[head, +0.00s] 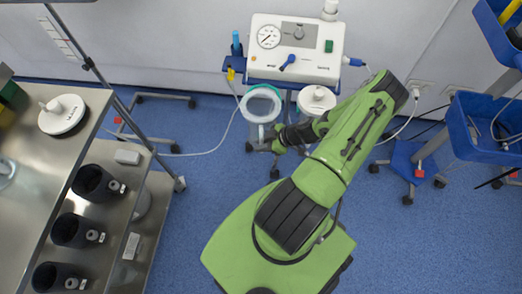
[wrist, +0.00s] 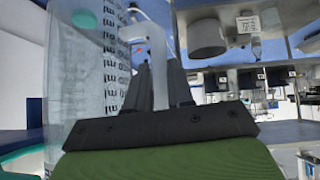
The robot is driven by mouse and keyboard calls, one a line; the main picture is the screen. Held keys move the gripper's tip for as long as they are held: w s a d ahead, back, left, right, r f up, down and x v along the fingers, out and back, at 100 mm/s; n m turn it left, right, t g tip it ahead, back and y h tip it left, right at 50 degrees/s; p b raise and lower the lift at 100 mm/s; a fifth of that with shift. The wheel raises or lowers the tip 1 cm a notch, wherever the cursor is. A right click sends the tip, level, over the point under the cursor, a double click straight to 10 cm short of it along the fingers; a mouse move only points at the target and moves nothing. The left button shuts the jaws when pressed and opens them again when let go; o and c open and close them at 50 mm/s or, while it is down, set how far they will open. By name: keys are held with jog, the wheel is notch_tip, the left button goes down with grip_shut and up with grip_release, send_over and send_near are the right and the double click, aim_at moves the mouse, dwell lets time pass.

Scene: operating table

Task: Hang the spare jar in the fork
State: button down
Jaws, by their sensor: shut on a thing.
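The spare jar (head: 261,104) is a clear, open-topped cylinder in front of the left part of the suction unit (head: 295,50). In the wrist view the jar (wrist: 88,75) fills the left side, roughly upright, with a printed scale. My gripper (head: 277,137) is at the jar's lower right in the head view. In the wrist view its dark fingers (wrist: 160,85) are shut on a pale handle-like part (wrist: 156,45) beside the jar wall. The fork cannot be made out; the jar and arm cover that area. I cannot tell whether the jar touches it.
A second jar with a white lid (head: 317,97) stands close right of the held jar. A white lid (head: 63,113) lies on the steel table (head: 25,190) at left. Black holders (head: 75,230) line its side. A blue trolley (head: 480,130) is at right.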

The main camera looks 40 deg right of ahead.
jog(key=w+d+b, duration=0.1)
jog(key=w+d+f+b, duration=0.1)
jog(key=d, duration=0.1)
jog(key=w+d+f, duration=0.1)
jog(key=w+d, duration=0.1)
jog(key=shift+b, duration=0.4)
jog(key=shift+s+r, duration=0.1)
jog(key=shift+a, duration=0.1)
jog(key=c, duration=0.9)
grip_release()
jog(key=shift+s, duration=0.1)
